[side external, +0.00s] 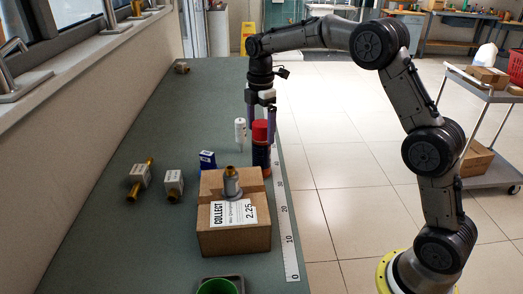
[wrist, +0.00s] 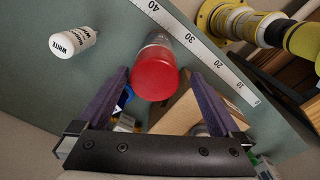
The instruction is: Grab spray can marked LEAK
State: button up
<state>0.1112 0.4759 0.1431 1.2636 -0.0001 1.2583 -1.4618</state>
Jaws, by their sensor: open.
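A dark spray can with a red cap (side external: 261,156) stands upright on the green bench, just behind the cardboard box. In the wrist view its red cap (wrist: 154,82) shows from above, and the body lies mostly behind it. I cannot read any LEAK marking on it. My gripper (side external: 260,122) points down close to the can, with its purple fingers parted. In the wrist view the fingers of my gripper (wrist: 158,78) lie to either side of the cap, with nothing visibly clamped.
A COLLECT-labelled box (side external: 232,240) with a metal fitting (side external: 231,186) on top is nearer the camera.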

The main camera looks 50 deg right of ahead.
aim_at(261, 140)
jog(key=shift+w+d+f, duration=0.15)
jog(key=shift+d+f, duration=0.05)
jog(key=shift+f, duration=1.1)
jog(key=shift+w+d+f, duration=0.1)
jog(key=shift+d+f, duration=0.05)
jog(key=shift+f, duration=1.15)
jog(key=shift+r, duration=0.1)
grip_shut()
